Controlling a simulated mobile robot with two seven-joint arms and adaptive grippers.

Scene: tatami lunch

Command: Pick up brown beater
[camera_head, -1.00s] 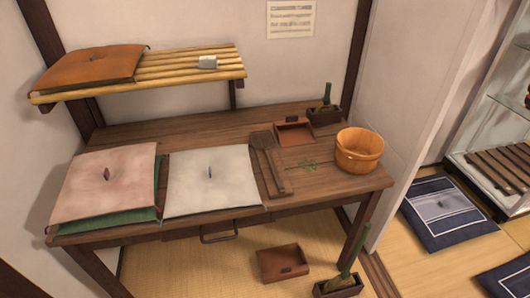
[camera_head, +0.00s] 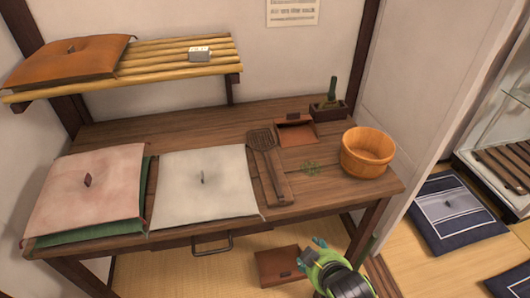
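The brown beater (camera_head: 262,143) lies flat on the wooden table (camera_head: 222,129), to the right of the white cushion. Its dark slotted head points to the back and its long narrow part runs toward the front edge. My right gripper (camera_head: 314,251), green and black, is at the bottom of the view, in front of and apart from the table, to the right of and nearer than the beater. Its fingers are small and foreshortened, so I cannot tell whether they are open. It does not touch the beater. My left gripper is out of view.
The white cushion (camera_head: 203,197) and pink cushion (camera_head: 95,175) lie left of the beater. A brown tray (camera_head: 296,136), a potted cactus (camera_head: 329,97) and a wooden bucket (camera_head: 366,153) stand to its right. A slatted shelf (camera_head: 160,66) hangs above the table's back left.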

